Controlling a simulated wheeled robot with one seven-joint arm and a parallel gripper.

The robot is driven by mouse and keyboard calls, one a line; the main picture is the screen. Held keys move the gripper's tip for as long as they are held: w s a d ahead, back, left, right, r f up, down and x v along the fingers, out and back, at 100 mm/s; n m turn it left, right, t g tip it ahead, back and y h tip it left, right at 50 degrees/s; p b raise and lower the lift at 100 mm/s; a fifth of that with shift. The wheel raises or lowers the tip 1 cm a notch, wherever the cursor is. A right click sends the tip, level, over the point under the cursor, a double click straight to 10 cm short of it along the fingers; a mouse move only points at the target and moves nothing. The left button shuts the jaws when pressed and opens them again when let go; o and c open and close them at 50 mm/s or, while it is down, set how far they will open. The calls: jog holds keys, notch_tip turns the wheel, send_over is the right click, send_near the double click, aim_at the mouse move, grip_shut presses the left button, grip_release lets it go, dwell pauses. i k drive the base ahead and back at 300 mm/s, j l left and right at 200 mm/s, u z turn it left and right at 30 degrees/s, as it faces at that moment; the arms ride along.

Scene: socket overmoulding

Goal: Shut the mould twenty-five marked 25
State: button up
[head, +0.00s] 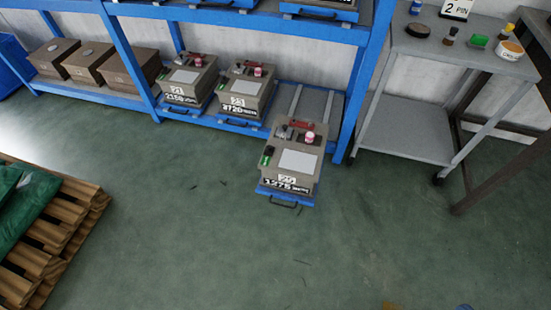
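A grey-brown block-shaped mould (292,162) sits on a blue tray (271,192) with a black front handle. The tray stands pulled out from the blue rack's lower level, over the floor. The mould's top carries a pale plate, a red part, a white-and-red round part and a small green part. Its front has a white label and a dark number strip that is too small to read surely, so I cannot confirm 25. Two similar moulds (187,80) and (246,92) stand inside the rack to its left. My gripper is not in view.
The blue rack (125,55) runs along the wall, with brown boxes (98,62) at left. A grey trolley (405,132) with small items stands at right. A wooden pallet (62,240) with green sacks is lower left. The floor in front is clear.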

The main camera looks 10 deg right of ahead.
aim_at(293, 172)
jog(key=i+j+u, duration=0.15)
jog(key=i+j, duration=0.5)
jog(key=j, duration=0.15)
